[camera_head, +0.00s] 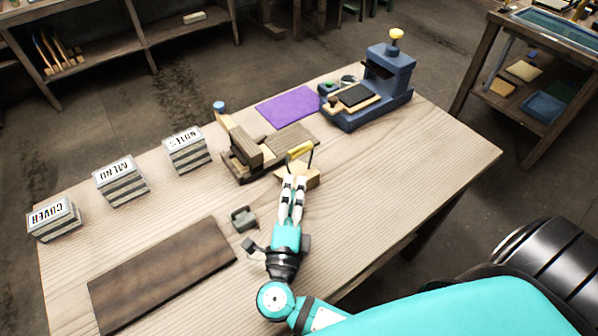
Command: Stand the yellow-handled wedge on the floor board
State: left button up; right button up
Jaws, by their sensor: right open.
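The yellow handle (300,149) shows just beyond the fingertips of my right gripper (293,180). A pale wooden block (312,179) lies under and beside the fingers; I take it as the body of the wedge, though the gripper partly hides it. My right gripper is open, with its fingers close to this block; I cannot tell whether they touch it. A flat dark brown board (160,275) lies on the table at the front left. A smaller brown board (289,138) lies behind the yellow handle. I cannot tell which is the floor board. My left gripper is out of view.
A wooden fixture (240,150) stands left of the yellow handle. A small grey-green block (243,218) sits left of my gripper. Striped boxes (120,182) line the left side. A purple mat (287,106) and a blue press (385,85) are behind. The table's right part is clear.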

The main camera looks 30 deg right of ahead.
aim_at(302, 154)
jog(key=p+x, duration=0.1)
jog(key=x, duration=0.5)
jog(key=shift+w+d+r, duration=0.1)
jog(key=x, duration=0.2)
jog(key=p+x, duration=0.1)
jog(key=x, duration=0.1)
jog(key=shift+d+r, duration=0.15)
jog(key=shift+d, duration=0.2)
jog(key=shift+w+d+p, duration=0.3)
jog(key=shift+w, duration=0.05)
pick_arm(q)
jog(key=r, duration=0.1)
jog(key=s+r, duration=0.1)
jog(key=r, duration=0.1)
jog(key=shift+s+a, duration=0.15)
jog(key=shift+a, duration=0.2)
pick_arm(e)
jog(key=shift+s, duration=0.1)
grip_shut()
